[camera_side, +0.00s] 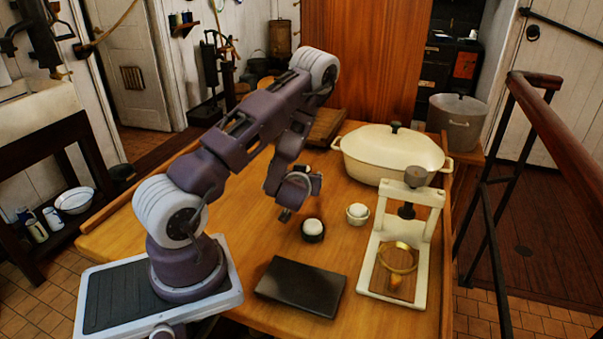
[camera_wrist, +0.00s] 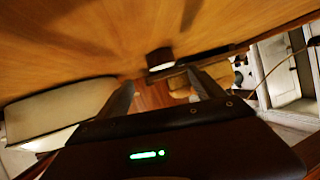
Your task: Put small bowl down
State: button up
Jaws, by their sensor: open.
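Two small bowls stand upright on the wooden table in the side view: a dark small bowl (camera_side: 313,238) with a white rounded top, and a pale small bowl (camera_side: 357,219) to its right, also with something white in it. I cannot tell which one the task means. My gripper (camera_side: 285,214) hangs just left of the dark bowl, pointing down, apart from it. In the wrist view my gripper (camera_wrist: 161,79) has its two fingers spread with nothing between them. A small dark object with a pale edge, probably the dark bowl (camera_wrist: 160,57), shows beyond the fingertips.
A large cream lidded pot (camera_side: 393,155) stands behind the bowls. A white press-like frame (camera_side: 427,240) with a yellow ring stands at the right. A flat dark slab (camera_side: 300,288) lies in front. Bare table (camera_side: 235,215) shows left of my gripper. A railing runs along the right.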

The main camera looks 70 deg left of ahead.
jog(key=x, duration=0.7)
jog(key=shift+s+a, duration=0.15)
jog(key=shift+s, duration=0.05)
jog(key=c, duration=1.7)
